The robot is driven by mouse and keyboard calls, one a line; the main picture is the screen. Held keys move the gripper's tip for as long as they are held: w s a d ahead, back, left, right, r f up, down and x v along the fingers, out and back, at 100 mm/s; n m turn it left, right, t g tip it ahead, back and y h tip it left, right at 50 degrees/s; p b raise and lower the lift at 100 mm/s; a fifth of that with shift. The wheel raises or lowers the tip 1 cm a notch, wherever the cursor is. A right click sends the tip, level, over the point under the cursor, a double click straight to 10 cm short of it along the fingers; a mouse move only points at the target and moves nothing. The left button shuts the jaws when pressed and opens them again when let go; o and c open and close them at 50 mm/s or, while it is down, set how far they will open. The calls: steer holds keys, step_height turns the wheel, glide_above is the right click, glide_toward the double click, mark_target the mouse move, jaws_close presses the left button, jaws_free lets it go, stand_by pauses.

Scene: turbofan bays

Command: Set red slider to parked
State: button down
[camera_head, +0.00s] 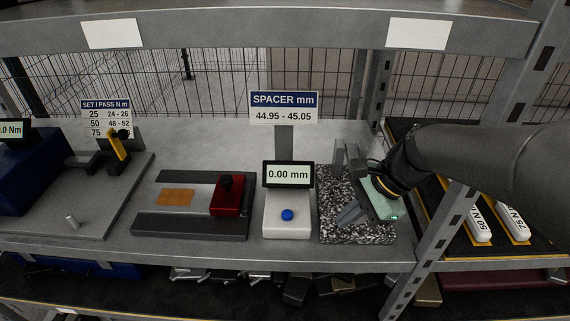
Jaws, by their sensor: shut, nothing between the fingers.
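The red slider (231,201) sits at the right end of its dark grey track (190,227). It has a black knob (225,182) on top. An orange-brown patch (176,196) lies on the light channel to the left of the slider. My gripper (344,217) is shut and empty, over the speckled block to the right of the slider and apart from it. A white display unit stands between them.
The white unit (287,224) has a blue button and a screen (288,174) reading 0.00 mm. A speckled block (335,237) with grey uprights (352,156) lies under my gripper. Left is a grey plate (50,215) with a yellow-handled tool (117,146). A shelf post (428,250) stands right.

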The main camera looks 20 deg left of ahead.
mark_target(240, 211)
steer(key=w+a+m+y, duration=0.1)
steer(key=a, duration=0.2)
steer(key=w+a+r+m+g, duration=0.1)
steer(key=a, duration=0.3)
steer(key=w+a+r+m+y, duration=0.1)
steer(key=a+m, duration=0.1)
steer(key=a, duration=0.2)
steer(key=shift+r+g+y, duration=0.1)
steer(key=shift+g+y, duration=0.2)
steer(key=p+x, duration=0.1)
steer(key=x, duration=0.8)
steer(key=shift+s+a, duration=0.15)
steer(key=shift+s+a+f+p, duration=0.15)
steer(key=shift+s+a, duration=0.1)
steer(key=shift+a, duration=0.4)
steer(key=shift+s+a+p, duration=0.2)
steer(key=shift+s+a, duration=0.05)
steer(key=shift+a, duration=0.4)
steer(key=shift+s+a+f+p, duration=0.15)
steer(key=shift+s+a, duration=0.1)
steer(key=shift+a, duration=0.4)
